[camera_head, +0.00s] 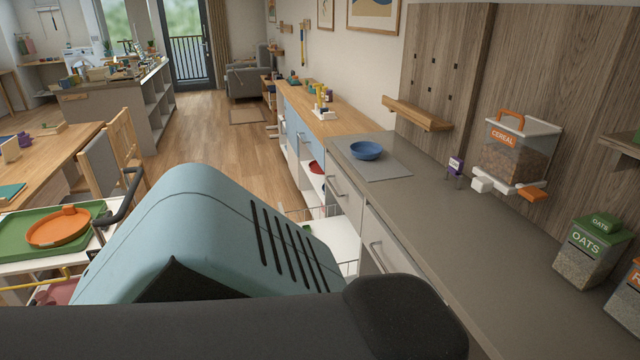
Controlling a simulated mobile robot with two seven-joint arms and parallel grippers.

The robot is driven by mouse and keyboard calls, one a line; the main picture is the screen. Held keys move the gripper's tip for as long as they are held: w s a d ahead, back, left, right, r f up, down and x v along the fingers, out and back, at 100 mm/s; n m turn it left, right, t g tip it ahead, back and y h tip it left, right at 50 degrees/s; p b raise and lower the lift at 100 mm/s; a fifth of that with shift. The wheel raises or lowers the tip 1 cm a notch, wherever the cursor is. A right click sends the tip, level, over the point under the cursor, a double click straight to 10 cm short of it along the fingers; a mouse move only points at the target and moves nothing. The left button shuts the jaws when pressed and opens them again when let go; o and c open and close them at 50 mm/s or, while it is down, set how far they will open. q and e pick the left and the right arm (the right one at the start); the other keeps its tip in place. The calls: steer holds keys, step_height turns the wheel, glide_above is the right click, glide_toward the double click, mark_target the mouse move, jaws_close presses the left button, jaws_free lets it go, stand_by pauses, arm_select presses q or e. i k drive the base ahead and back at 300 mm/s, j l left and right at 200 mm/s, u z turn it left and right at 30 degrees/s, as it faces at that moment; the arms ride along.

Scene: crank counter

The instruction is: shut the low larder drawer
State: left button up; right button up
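A white pulled-out drawer or shelf (335,236) with thin wire rails stands out low from the counter front, just past my own teal and black body parts. They hide its near and left portions, so I cannot tell how far out it is. I cannot tell for certain that it is the low larder drawer. Neither of my grippers shows in this view.
The grey counter (440,222) runs along the right, holding a blue bowl (366,151), a cereal dispenser (520,150) and an oats container (592,250). A white cart (30,266) with trays stands at left. The wooden floor (225,150) ahead is clear.

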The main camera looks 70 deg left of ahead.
mark_target(337, 232)
steer(key=k+l, duration=0.3)
steer(key=u, duration=2.5)
steer(key=i+j+z, duration=0.2)
steer(key=i, duration=0.35)
steer(key=i+j+z, duration=0.2)
steer(key=i, duration=0.35)
steer(key=i+j+z, duration=0.25)
steer(key=i, duration=0.3)
steer(key=j, duration=0.1)
